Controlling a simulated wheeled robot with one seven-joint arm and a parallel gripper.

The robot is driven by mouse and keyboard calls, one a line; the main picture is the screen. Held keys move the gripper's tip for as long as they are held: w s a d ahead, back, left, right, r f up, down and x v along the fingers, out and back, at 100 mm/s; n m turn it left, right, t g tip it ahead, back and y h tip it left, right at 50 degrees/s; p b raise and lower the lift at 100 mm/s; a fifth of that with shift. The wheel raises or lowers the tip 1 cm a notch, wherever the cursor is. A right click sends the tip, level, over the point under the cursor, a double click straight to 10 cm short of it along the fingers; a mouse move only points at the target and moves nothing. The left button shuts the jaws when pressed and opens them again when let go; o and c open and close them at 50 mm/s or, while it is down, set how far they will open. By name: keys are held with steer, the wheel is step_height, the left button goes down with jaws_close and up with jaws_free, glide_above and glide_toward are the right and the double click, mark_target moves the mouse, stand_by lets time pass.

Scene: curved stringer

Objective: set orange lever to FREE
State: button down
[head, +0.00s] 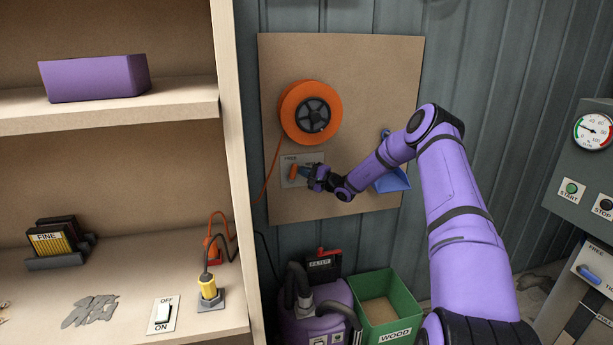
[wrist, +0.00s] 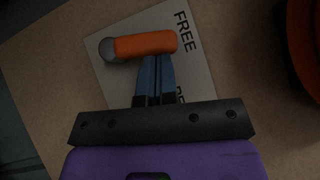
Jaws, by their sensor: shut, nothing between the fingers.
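The orange lever (head: 293,173) is on a small grey plate (head: 287,181) on the brown board; it also shows in the wrist view (wrist: 147,45). A second label (wrist: 181,95) is mostly hidden by my gripper. My gripper (wrist: 155,60) is shut and empty, its blue fingertips right against or just beside the handle's lower side in the wrist view. I cannot tell whether they touch.
An orange reel (head: 311,112) is above the plate, with a cord hanging left. A blue scoop-like object (head: 393,181) is on the board's right, behind my arm. The shelf's upright edge (head: 232,150) stands left. A green WOOD bin (head: 386,310) is below.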

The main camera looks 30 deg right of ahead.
steer(key=shift+w+a+r+n+g+h, duration=0.15)
steer(key=shift+a+r+n+g, duration=0.15)
steer(key=shift+n+g, duration=0.2)
steer(key=shift+a+r+n+g+h, duration=0.15)
steer(key=shift+a+r+n+g, duration=0.1)
steer(key=shift+n+g, duration=0.2)
steer(key=shift+a, duration=0.1)
steer(key=w+d+v, duration=0.1)
steer(key=d+v, duration=0.1)
steer(key=v, duration=1.1)
steer(key=shift+w+d+f, duration=0.15)
steer(key=shift+w+d, duration=0.1)
steer(key=shift+d, duration=0.05)
